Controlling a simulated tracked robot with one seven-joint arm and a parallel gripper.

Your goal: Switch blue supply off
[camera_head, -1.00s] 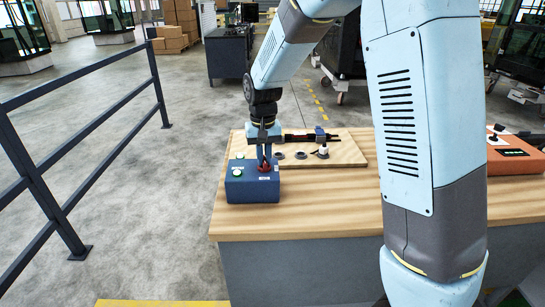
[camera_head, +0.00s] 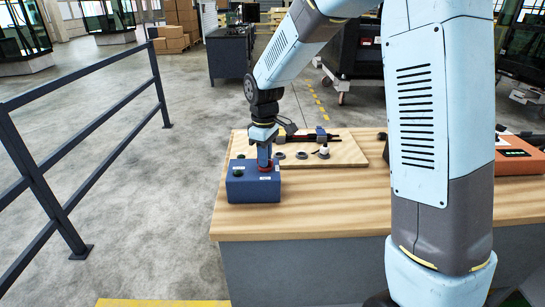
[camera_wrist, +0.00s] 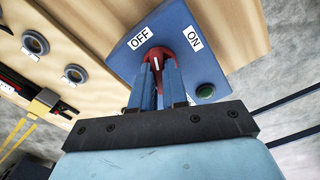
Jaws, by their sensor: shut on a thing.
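The blue supply box (camera_head: 252,188) stands at the left end of the wooden bench. Its top carries a red rotary knob (camera_wrist: 158,54) between an OFF label (camera_wrist: 140,38) and an ON label (camera_wrist: 195,41). My gripper (camera_wrist: 164,66) points down at the box and is shut on the knob, its fingers on either side and hiding part of it. A short white mark shows on the red part, but I cannot tell for sure which label it points to. A green lamp (camera_wrist: 205,91) on the box looks dark. In the head view my gripper (camera_head: 265,160) covers most of the knob.
A light wooden board (camera_head: 345,152) with dark rings, a white-topped piece and a red-black tool lies behind the box. An orange box (camera_head: 515,158) is at the right, partly behind my arm. A dark railing (camera_head: 100,150) stands left of the bench. The front bench top is clear.

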